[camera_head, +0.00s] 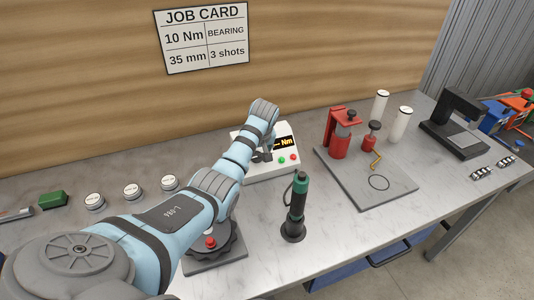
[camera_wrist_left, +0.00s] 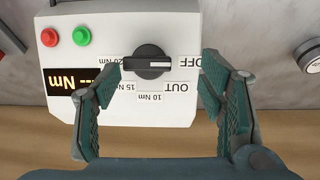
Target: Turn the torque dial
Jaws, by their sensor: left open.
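The torque dial (camera_wrist_left: 148,64) is a black knob on a white control box (camera_head: 279,171). In the left wrist view the box appears upside down. The knob's white mark points right, toward the OFF label (camera_wrist_left: 187,62). Labels OUT, 10 Nm, 15 Nm and 20 Nm stand around the knob. My left gripper (camera_wrist_left: 159,62) is open, with one finger on each side of the dial and a gap to it on both sides. My right gripper is not in view.
The box has an orange display (camera_head: 287,141) showing dashes and Nm, plus red and green buttons. A green-black screwdriver (camera_head: 298,199) stands upright in front. A grey plate (camera_head: 388,190) with a red fixture (camera_head: 340,132) is to the right. Several round pucks (camera_head: 133,191) are left. A job card (camera_head: 203,36) hangs behind.

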